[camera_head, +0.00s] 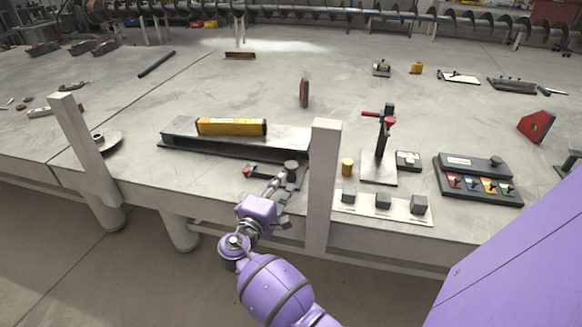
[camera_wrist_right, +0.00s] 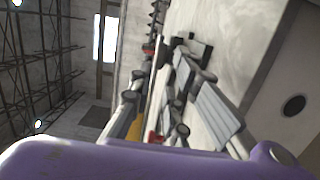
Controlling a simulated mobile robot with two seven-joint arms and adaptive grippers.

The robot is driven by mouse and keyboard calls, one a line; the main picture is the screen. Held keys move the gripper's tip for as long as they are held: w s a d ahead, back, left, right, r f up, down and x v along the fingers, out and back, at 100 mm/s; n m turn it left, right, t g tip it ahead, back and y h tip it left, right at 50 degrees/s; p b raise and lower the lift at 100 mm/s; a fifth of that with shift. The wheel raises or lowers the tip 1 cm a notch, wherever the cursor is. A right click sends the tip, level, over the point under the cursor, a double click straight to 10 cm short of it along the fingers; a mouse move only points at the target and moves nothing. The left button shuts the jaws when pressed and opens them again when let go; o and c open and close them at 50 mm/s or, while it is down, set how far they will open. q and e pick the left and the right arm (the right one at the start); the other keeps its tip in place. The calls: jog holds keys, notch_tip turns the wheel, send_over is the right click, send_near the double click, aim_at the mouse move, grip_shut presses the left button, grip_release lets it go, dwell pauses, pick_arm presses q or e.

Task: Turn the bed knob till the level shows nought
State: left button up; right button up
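A yellow spirit level (camera_head: 231,127) lies on the long grey bed (camera_head: 180,131). Its reading is too small to make out. A dark round knob (camera_head: 291,165) stands on a small block at the bed's near right end. My right gripper (camera_head: 279,196) is just in front of the knob, its fingers spread apart with nothing seen between them. The right wrist view shows the fingers (camera_wrist_right: 172,95) with a dark knob-like part (camera_wrist_right: 190,48) beyond them. Contact with the knob cannot be told. My left gripper is not in view.
An upright grey post (camera_head: 322,190) stands close to the right of my gripper, and another post (camera_head: 85,150) stands at left. The table behind the bed is mostly clear.

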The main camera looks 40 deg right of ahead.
aim_at(289, 170)
jog(key=x, duration=0.6)
jog(key=shift+w+d, duration=0.15)
jog(key=shift+d, duration=0.1)
grip_shut()
